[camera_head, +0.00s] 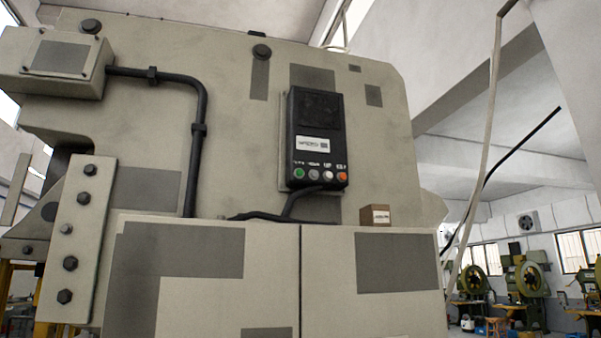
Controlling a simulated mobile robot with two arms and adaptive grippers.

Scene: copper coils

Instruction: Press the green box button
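A dark control box (319,138) is mounted upright on the face of a large beige machine. Along its lower edge is a row of buttons. The green button (299,173) is at the left end of the row. To its right are a grey button (314,174), a whitish button (328,175) and an orange button (342,177). Small labels above them are too small to read surely. Neither of my grippers shows in the head view, and nothing covers the green button.
The beige machine (235,150) fills most of the view. A black cable (290,207) runs from under the control box along a ledge. A small brown box (375,214) sits on the ledge to the right. Green machines (527,277) stand far back right.

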